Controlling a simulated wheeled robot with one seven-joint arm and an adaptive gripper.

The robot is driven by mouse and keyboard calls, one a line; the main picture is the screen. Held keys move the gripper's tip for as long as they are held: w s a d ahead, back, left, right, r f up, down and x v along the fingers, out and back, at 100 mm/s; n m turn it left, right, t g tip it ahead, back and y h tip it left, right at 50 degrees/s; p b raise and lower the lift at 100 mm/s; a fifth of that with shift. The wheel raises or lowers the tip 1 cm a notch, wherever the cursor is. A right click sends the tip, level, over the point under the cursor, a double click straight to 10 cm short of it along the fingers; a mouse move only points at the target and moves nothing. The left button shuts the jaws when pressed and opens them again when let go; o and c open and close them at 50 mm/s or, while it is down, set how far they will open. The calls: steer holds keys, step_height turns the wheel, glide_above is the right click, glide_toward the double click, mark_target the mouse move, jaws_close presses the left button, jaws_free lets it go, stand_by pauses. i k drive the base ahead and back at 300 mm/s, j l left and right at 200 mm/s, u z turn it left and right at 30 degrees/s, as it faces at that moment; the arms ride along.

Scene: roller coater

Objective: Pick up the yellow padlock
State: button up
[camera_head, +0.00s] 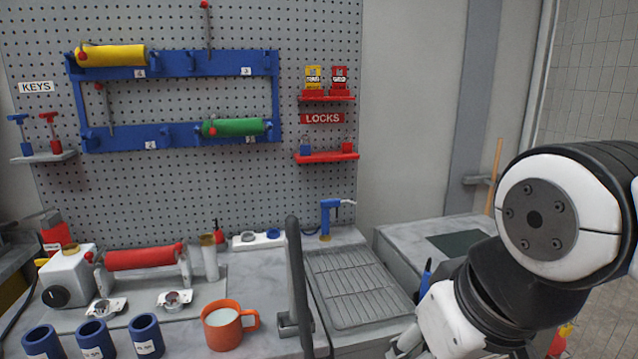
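On the upper red shelf (327,98) of the pegboard stands a small yellow labelled item (313,76). It is too small to tell whether it is a padlock or a tag. A similar red item (339,77) stands to its right. Below the LOCKS sign (323,118), the lower red shelf (328,157) holds a blue padlock (306,148) and a red padlock (347,147). I cannot make out a clearly yellow padlock. My arm is folded at the right, well away from the shelves, and my gripper is not in view.
A bench below the pegboard holds a red roller (145,257), an orange mug (225,325), several blue cylinders and a wire rack (358,288). A dark upright bar (296,275) rises in front. A blue rack (175,66) with rollers hangs left of the shelves.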

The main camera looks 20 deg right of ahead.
mark_target(565, 330)
steer(key=z, duration=1.6)
